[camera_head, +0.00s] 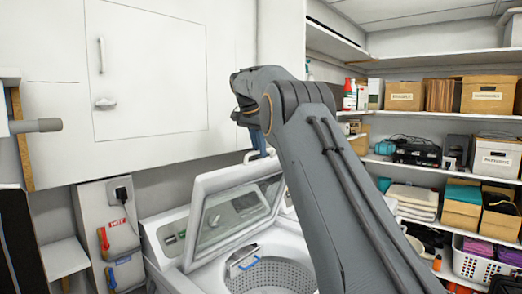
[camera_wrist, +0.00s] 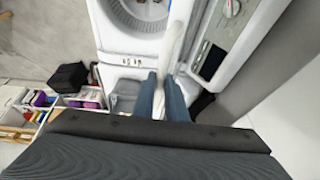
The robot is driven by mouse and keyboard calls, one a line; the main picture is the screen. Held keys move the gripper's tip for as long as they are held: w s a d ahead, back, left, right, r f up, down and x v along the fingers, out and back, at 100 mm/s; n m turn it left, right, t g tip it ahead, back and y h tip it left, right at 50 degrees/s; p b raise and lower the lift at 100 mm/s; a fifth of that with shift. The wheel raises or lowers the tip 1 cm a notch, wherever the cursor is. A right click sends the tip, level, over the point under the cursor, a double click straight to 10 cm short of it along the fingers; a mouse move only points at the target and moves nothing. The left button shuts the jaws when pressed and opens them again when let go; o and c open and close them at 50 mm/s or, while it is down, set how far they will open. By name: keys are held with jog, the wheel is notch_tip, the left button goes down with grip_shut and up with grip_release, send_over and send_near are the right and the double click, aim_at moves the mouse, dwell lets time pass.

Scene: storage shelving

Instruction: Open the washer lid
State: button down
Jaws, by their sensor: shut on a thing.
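The white washer (camera_head: 165,225) stands below the wall cabinet, with its round drum (camera_head: 270,274) showing. Its lid (camera_head: 195,232), a white frame with a clear window, is raised and tilted up steeply. My gripper (camera_head: 258,150) is at the lid's top edge, partly hidden behind my arm. In the wrist view, the two blue fingers of my gripper (camera_wrist: 161,86) are on either side of the lid's thin white edge (camera_wrist: 175,42). The exact contact is hard to see. The washer's control panel (camera_wrist: 222,35) is to the right of the lid there.
A white wall cabinet (camera_head: 150,70) hangs above the washer, close to my arm. Shelves with boxes (camera_head: 488,95) and a white basket (camera_head: 485,263) stand at the right. A wall outlet (camera_head: 122,194) is left of the washer. In the wrist view, a black box (camera_wrist: 69,76) lies at the left.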

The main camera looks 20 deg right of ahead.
jog(key=shift+a+f, duration=0.15)
jog(key=shift+f, duration=0.45)
jog(key=c, duration=1.8)
grip_release()
jog(key=shift+w, duration=0.2)
jog(key=shift+r, duration=0.25)
jog(key=shift+b+v, duration=0.7)
jog(key=shift+v, duration=3.05)
